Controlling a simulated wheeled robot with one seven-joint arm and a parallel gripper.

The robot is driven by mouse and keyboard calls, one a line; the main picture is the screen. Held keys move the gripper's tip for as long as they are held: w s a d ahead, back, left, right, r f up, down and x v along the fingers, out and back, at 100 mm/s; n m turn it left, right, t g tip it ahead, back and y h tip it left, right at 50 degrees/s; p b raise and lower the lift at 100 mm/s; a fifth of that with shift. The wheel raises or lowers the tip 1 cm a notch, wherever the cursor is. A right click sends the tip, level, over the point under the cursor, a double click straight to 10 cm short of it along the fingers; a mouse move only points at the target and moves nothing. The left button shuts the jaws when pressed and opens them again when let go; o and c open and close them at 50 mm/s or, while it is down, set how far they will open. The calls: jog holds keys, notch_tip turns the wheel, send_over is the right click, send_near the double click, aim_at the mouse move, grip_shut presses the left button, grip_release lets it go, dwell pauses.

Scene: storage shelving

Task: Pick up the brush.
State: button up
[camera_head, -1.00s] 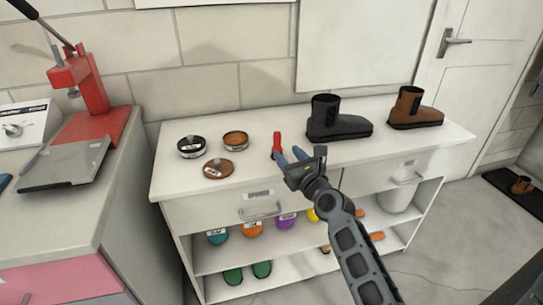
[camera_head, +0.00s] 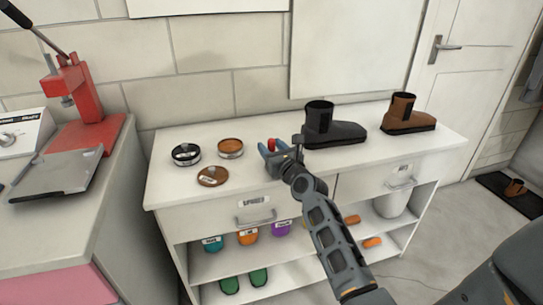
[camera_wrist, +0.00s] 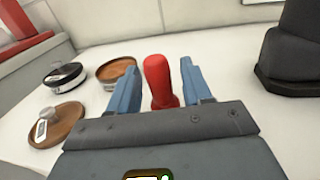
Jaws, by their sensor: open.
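The brush shows as a red, rounded handle (camera_wrist: 160,82) between the two blue fingers of my gripper (camera_wrist: 158,85) in the wrist view. There are small gaps on both sides of it, and its lower part is hidden behind the gripper body. In the head view only a bit of the red brush (camera_head: 273,146) shows above the counter, mostly hidden by my gripper (camera_head: 270,148). My gripper is open around the handle, low over the white counter.
A black boot (camera_head: 322,125) stands close to the right of my gripper, and a brown boot (camera_head: 406,114) farther right. A red press (camera_head: 85,100) stands at left.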

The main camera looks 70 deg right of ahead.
jog(key=shift+c, duration=0.5)
grip_shut()
